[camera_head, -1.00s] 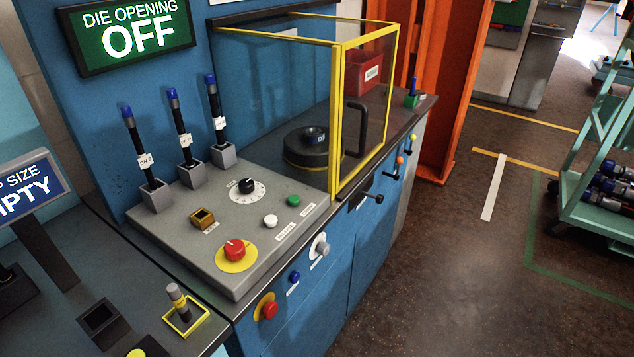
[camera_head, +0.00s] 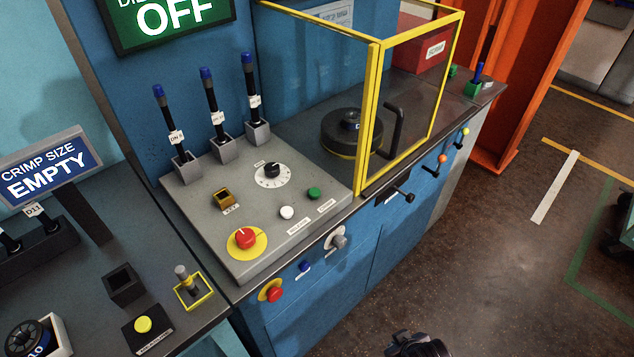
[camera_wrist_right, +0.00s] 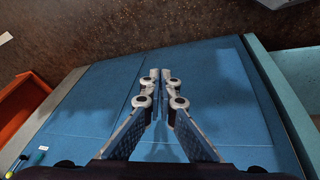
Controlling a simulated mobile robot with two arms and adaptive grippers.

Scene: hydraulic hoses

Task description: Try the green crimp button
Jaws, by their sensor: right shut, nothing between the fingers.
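The green crimp button (camera_head: 313,193) is a small round button on the sloped grey control panel (camera_head: 205,245), towards its right corner. A white button (camera_head: 287,212) sits to its lower left, with small labels below both. My right gripper (camera_wrist_right: 161,78) is shut and empty in the right wrist view, in front of the blue cabinet face. A dark part of my right arm shows at the bottom edge of the head view, well below and apart from the panel. The green button is not in the right wrist view. My left gripper is not in view.
A red stop button (camera_head: 246,238), a key switch (camera_head: 222,198) and a dial (camera_head: 271,172) share the panel. A yellow-framed clear guard (camera_head: 368,120) stands right of it around a black die head (camera_head: 352,132). Knobs project from the cabinet front.

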